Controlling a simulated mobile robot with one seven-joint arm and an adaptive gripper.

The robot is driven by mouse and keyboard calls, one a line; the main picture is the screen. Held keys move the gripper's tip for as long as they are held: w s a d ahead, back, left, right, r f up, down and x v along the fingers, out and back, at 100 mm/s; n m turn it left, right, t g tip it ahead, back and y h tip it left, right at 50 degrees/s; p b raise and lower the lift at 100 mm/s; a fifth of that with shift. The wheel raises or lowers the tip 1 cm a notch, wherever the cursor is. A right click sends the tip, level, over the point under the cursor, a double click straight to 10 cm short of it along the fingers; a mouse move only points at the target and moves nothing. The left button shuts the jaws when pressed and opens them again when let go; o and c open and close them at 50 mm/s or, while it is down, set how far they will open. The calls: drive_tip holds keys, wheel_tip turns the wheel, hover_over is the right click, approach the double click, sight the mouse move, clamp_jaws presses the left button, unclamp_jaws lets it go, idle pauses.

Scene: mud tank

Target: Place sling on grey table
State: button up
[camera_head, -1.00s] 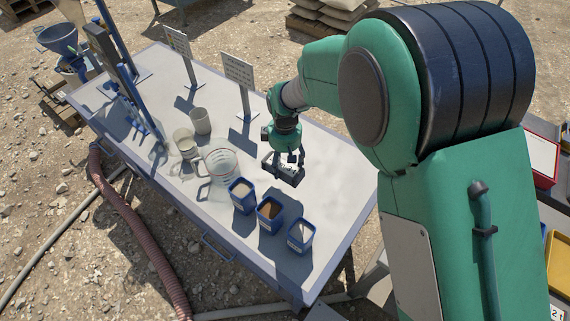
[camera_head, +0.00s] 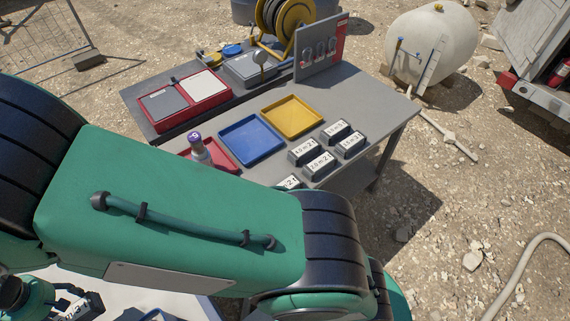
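The grey table (camera_head: 365,92) stands at the upper middle. Several dark grey labelled sling packs lie on its near right part, one (camera_head: 335,132) at the back and one (camera_head: 319,166) nearer. Another pack (camera_head: 289,182) is partly hidden by my arm. My gripper (camera_head: 75,303) is at the bottom left, above the white table, apart from the grey table. It appears shut on a dark sling pack with a white label (camera_head: 86,306). Part of this pack is cut off or hidden by the fingers.
On the grey table are a blue tray (camera_head: 250,140), a yellow tray (camera_head: 291,117), a red tray (camera_head: 222,158) with a bottle (camera_head: 198,146), and an upright board (camera_head: 321,47). The right strip is bare. My arm covers the table's near left edge.

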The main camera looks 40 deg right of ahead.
drive_tip(key=w+d, duration=0.6)
drive_tip(key=d, duration=0.6)
drive_tip(key=w+d, duration=0.6)
drive_tip(key=d, duration=0.6)
drive_tip(key=w+d, duration=0.6)
drive_tip(key=d, duration=0.6)
drive_tip(key=p, duration=0.1)
hover_over(268, 175)
drive_tip(key=shift+d+r+m, duration=0.1)
drive_tip(key=shift+r+m, duration=0.1)
drive_tip(key=shift+m, duration=0.1)
drive_tip(key=shift+f, duration=0.1)
drive_tip(key=shift+w+f+b, duration=0.1)
drive_tip(key=shift+f+b, duration=0.4)
drive_tip(key=shift+f, duration=2.55)
drive_tip(key=shift+f+b, duration=0.35)
drive_tip(key=shift+f, duration=1.55)
